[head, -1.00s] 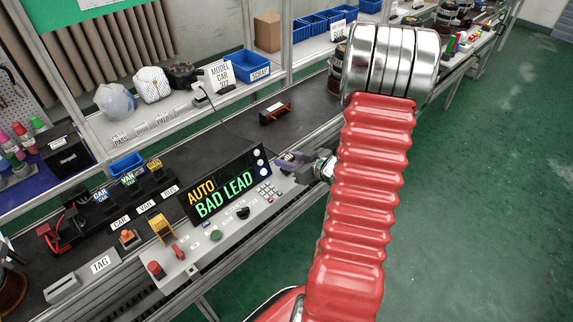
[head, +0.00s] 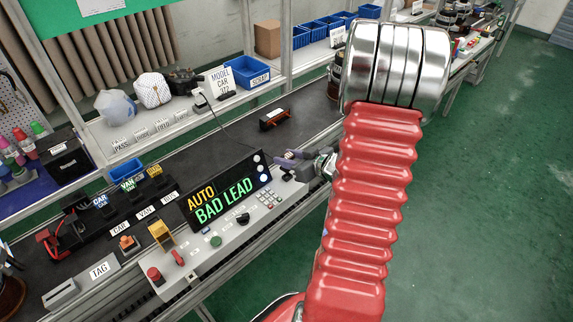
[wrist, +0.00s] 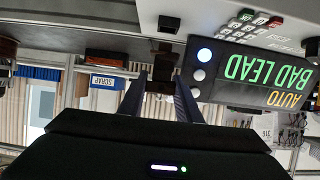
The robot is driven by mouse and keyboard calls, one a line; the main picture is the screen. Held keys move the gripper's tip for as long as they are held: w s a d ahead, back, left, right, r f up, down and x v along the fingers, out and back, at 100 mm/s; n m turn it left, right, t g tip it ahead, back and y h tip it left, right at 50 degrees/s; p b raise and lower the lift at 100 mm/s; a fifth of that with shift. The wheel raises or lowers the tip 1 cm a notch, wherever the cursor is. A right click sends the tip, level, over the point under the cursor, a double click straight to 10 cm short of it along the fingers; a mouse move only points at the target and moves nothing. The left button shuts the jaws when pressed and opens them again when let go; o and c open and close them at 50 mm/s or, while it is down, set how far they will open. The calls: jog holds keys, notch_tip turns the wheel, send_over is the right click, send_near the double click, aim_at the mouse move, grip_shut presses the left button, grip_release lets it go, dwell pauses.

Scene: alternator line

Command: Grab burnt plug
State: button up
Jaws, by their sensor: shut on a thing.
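My gripper (head: 288,156) is beside the right end of the display reading BAD LEAD, partly hidden by my red arm. In the wrist view its two dark fingers (wrist: 160,92) stand apart with a small dark brown piece between them. I take this piece to be the burnt plug (wrist: 160,76); burn marks are too small to make out. In the head view only a small pale and brown bit of it shows between the fingers. A thin dark lead runs from the white plug (head: 200,98) on the shelf down toward my gripper.
The display (head: 228,190) stands on the grey control panel (head: 225,235) close to my gripper. A black and orange part (head: 274,118) lies on the dark bench behind it. A blue SCRAP bin (head: 246,72) stands on the shelf. Dark bench top is clear left of that part.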

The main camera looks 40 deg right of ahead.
aim_at(287, 156)
notch_tip(287, 156, up, 7)
jog(key=shift+f, duration=0.15)
